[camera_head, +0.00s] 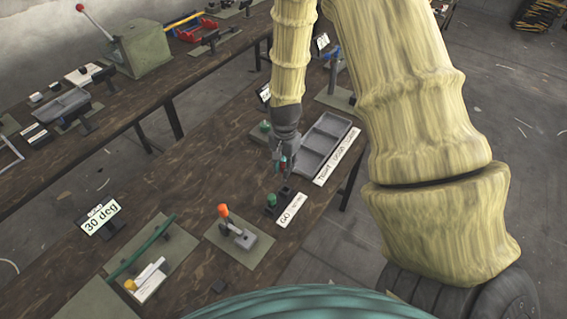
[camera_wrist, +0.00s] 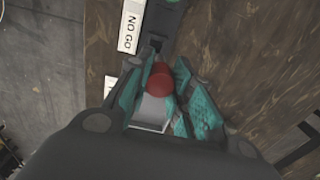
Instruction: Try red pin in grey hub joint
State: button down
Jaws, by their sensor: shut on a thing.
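My gripper (camera_head: 281,165) is above the dark wooden bench, just behind the green-knobbed gauge. In the wrist view its teal finger pads (camera_wrist: 168,104) are closed around the red pin (camera_wrist: 160,80), whose rounded red end shows between them. A pale grey piece (camera_wrist: 152,112) shows just below the red part; I cannot tell whether it belongs to the pin. In the head view the pin is only a small red speck. A grey block with an orange-tipped lever (camera_head: 238,236) sits on a green mat nearer the front; I cannot tell whether it is the grey hub joint.
A black gauge with a green knob (camera_head: 271,203) stands beside a GO label (camera_head: 291,209); a NO GO label (camera_wrist: 129,25) shows in the wrist view. A grey compartment tray (camera_head: 313,164) lies to the right. A 30 deg sign (camera_head: 100,217) stands left.

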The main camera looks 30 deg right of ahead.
aim_at(285, 180)
jog(key=f, duration=0.2)
jog(key=f+b, duration=0.1)
jog(key=shift+s, duration=0.25)
jog(key=shift+s+r, duration=0.35)
jog(key=shift+s, duration=0.1)
jog(key=shift+w+f, duration=0.15)
jog(key=shift+w, duration=0.1)
jog(key=shift+s, duration=0.25)
jog(key=shift+w, duration=0.15)
dwell(0.4)
jog(key=shift+f+b, duration=0.65)
jog(key=shift+f, duration=1.2)
dwell(1.1)
